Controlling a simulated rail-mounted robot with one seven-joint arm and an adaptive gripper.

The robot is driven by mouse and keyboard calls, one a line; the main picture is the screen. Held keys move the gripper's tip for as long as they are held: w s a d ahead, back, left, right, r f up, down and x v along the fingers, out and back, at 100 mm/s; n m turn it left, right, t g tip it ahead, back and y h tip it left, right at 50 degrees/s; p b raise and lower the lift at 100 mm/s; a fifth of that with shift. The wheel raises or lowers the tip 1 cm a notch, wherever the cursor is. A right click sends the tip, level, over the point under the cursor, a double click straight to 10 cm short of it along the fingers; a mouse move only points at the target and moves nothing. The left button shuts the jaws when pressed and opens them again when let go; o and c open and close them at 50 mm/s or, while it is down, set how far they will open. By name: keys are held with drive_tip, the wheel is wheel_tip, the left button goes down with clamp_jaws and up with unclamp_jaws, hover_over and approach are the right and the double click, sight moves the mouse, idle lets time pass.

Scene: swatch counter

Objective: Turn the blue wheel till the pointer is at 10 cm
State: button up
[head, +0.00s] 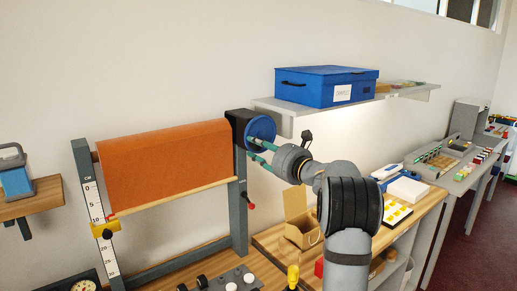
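The blue wheel (261,130) sits at the right end of the roller, against a dark housing (237,119). My gripper (249,147) is at the wheel, its two teal fingers reaching across its lower part. The fingers look apart, but whether they grip the wheel or a part of it is unclear. Orange fabric (165,165) hangs from the roller to a wooden bar (175,197). At the bar's left end a small red pointer (110,216) lies beside the white cm scale (98,220), seemingly between 10 and 15. The exact reading is too small to tell.
A yellow block (105,230) is on the scale post just below the pointer. A red-tipped lever (249,206) sticks out from the right post. A blue box (325,86) stands on the shelf above my arm. An open cardboard box (303,222) is on the counter below.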

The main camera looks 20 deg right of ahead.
drive_tip(key=c, duration=0.6)
drive_tip(key=shift+c, duration=0.5)
drive_tip(key=shift+f, duration=0.1)
drive_tip(key=shift+d+f, duration=0.1)
drive_tip(key=shift+f, duration=0.05)
drive_tip(key=o, duration=1.1)
drive_tip(key=shift+o, duration=0.2)
drive_tip(key=shift+b, duration=0.3)
